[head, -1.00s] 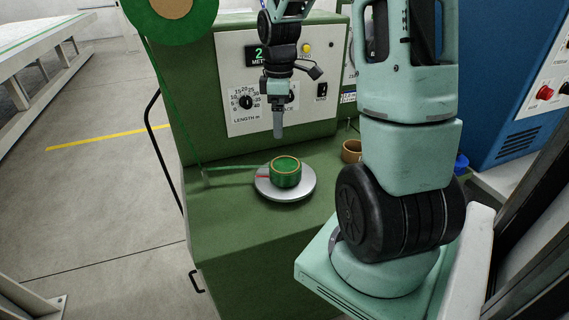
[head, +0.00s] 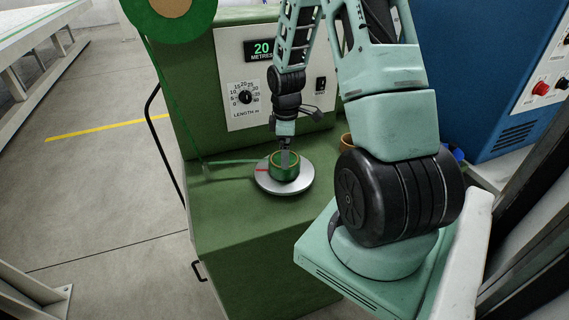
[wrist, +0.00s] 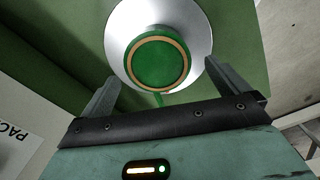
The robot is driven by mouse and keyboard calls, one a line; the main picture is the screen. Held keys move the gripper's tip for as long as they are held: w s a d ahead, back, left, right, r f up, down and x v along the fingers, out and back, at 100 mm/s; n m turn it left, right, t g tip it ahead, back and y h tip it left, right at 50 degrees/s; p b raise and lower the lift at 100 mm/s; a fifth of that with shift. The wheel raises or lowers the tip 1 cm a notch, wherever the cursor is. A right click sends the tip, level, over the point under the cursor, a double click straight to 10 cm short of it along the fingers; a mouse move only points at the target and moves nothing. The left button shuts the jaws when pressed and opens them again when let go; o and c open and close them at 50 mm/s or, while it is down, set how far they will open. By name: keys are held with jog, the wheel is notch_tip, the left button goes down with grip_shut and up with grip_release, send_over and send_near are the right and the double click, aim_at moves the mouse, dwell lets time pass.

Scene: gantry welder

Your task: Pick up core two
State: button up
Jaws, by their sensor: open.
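A green-wound core (head: 284,172) with a tan rim sits on the round silver turntable (head: 263,182) on the green machine. I see no number on it, so I cannot tell by label that it is core two. My gripper (head: 286,160) points down over it, its fingertips close to the core's top. In the wrist view the core (wrist: 157,62) lies between the two spread fingers of my open gripper (wrist: 160,70), and I see no contact. A brown core (head: 347,141) stands farther right, partly hidden by my arm.
A green strip (head: 235,162) runs from the large green reel (head: 170,10) to the turntable. A control panel (head: 245,95) with a display and a knob rises close behind my gripper. A blue cabinet (head: 495,70) stands at right.

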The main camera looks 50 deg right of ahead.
aim_at(276, 171)
jog(key=shift+w+d+f+p, duration=0.15)
jog(key=shift+f+p, duration=0.4)
jog(key=shift+f, duration=0.7)
jog(key=shift+w+a+f+p, duration=0.15)
jog(key=shift+f+p, duration=0.35)
jog(key=shift+f, duration=0.75)
jog(key=shift+d, duration=0.1)
jog(key=shift+c, duration=0.3)
jog(key=c, duration=1)
